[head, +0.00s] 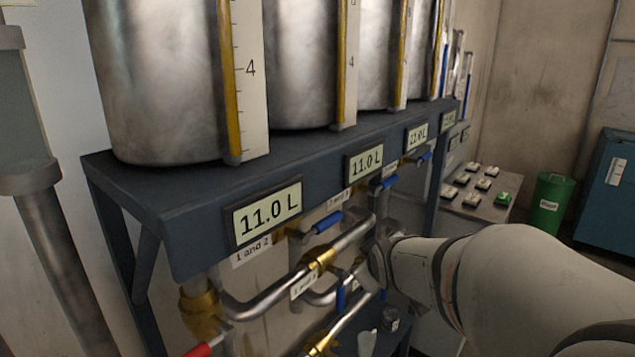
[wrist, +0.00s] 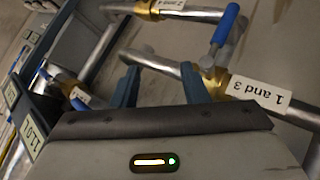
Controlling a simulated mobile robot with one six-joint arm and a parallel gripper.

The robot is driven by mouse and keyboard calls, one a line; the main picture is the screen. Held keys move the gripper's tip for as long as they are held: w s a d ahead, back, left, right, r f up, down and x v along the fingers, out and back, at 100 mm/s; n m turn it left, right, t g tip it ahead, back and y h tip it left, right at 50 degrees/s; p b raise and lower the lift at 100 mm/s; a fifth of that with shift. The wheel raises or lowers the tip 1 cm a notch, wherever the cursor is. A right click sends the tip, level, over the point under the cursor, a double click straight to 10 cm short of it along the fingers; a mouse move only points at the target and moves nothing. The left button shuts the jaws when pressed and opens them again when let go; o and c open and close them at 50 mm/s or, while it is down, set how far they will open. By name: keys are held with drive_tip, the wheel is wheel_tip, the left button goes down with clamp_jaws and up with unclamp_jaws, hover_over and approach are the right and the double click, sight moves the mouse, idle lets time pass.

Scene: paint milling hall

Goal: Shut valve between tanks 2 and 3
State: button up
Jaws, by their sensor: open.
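Under the shelf in the head view, a label that seems to read "2 and 3" (head: 338,198) sits beside a valve with a blue lever (head: 388,184). The lever lies roughly along the shelf edge. Large steel tanks (head: 165,80) stand above. My gripper (wrist: 160,78) is open in the wrist view, with a pipe passing behind and between its fingers. A brass valve with a blue lever (wrist: 225,28) is just right of the fingers, by the upside-down "1 and 3" label (wrist: 260,92). In the head view my arm's wrist hides the fingers.
The valve labelled "1 and 2" (head: 252,252) has a blue lever (head: 328,222) nearer the front. The "1 and 3" brass fitting (head: 319,260) and crossing pipes crowd the space below. A button panel (head: 476,196) and green bin (head: 549,205) stand at right.

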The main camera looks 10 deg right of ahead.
sight(390, 181)
drive_tip(key=w+d+r+n+t, duration=0.3)
drive_tip(key=w, duration=0.2)
drive_tip(key=w+d+r+n+t, duration=0.3)
drive_tip(key=w, duration=0.3)
drive_tip(key=w+d+r+n+t, duration=0.3)
drive_tip(key=w+d, duration=0.1)
drive_tip(key=w, duration=0.2)
drive_tip(key=shift+w+r+p, duration=0.15)
drive_tip(key=shift+r+p, duration=0.05)
drive_tip(key=shift+p, duration=0.15)
clamp_jaws()
